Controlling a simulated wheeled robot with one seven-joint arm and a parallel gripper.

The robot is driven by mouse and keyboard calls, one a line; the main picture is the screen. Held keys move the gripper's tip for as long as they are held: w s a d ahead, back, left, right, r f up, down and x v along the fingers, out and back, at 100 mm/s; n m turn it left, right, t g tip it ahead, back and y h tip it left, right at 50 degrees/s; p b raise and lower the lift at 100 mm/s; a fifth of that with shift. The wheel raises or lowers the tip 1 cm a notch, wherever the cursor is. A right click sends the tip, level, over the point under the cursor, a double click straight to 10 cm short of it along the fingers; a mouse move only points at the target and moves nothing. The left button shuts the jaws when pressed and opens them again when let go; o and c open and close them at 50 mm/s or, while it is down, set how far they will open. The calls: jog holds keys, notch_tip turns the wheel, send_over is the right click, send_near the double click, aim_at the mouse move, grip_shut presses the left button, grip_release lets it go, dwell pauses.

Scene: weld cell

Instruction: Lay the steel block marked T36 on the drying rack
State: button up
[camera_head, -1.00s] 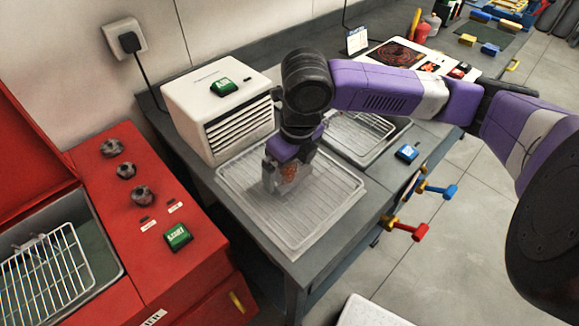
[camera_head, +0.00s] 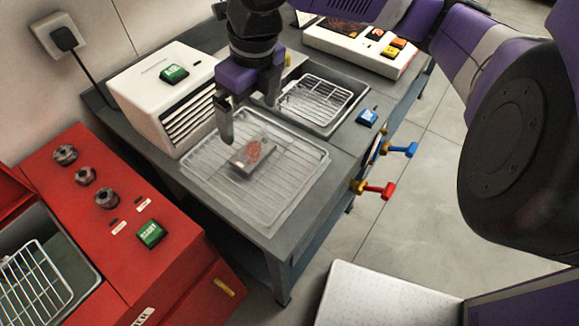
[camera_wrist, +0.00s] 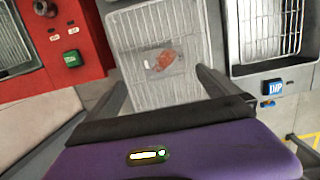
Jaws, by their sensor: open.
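The steel block (camera_head: 253,154), grey with a reddish-brown patch on top, lies flat on the wire drying rack (camera_head: 205,178) on the bench. It also shows in the wrist view (camera_wrist: 160,62), near the middle of the rack (camera_wrist: 133,92). Its T36 mark is not readable. My gripper (camera_head: 248,118) is above and behind the block in the head view, apart from it. Its fingers are spread and empty. In the wrist view the fingers (camera_wrist: 160,88) stand wide apart, with the block visible beyond them.
A white louvered dryer (camera_head: 165,100) with a green button stands behind the rack. A basin with a wire basket (camera_head: 318,98) and a blue DIP button (camera_head: 367,117) are to the right. A red machine (camera_head: 110,245) with a START button stands at left. Coloured handles (camera_head: 375,188) project from the bench front.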

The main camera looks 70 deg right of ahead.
jog(key=w+a+r+m+t+y, duration=0.4)
jog(key=w+a+r, duration=0.15)
jog(key=a, duration=0.35)
jog(key=w+a+r+m+t+y, duration=0.35)
jog(key=w+a, duration=0.25)
jog(key=a, duration=0.2)
jog(key=w+a+r+m+t+y, duration=0.3)
jog(key=w+a+r+m+t, duration=0.2)
jog(key=a, duration=0.4)
jog(key=s+d+f+m+t+h, duration=0.2)
jog(key=s+f+m+h, duration=0.3)
jog(key=f+m, duration=0.45)
jog(key=s+d+f+m+t+h, duration=0.1)
jog(key=s+f+m+t+h, duration=0.1)
jog(key=s+f+m+h, duration=0.5)
jog(key=s+d+f+m+g, duration=0.1)
jog(key=s+f, duration=0.2)
jog(key=s, duration=0.4)
jog(key=s+d+f+m+g+y, duration=0.1)
jog(key=s+d+f, duration=0.1)
jog(key=s, duration=0.5)
jog(key=s+d+f+m+g+y, duration=0.1)
jog(key=s+d+f, duration=0.1)
jog(key=s, duration=0.5)
jog(key=shift+s+d+f+m, duration=0.2)
jog(key=shift+s+f+m, duration=0.2)
jog(key=shift+f, duration=0.4)
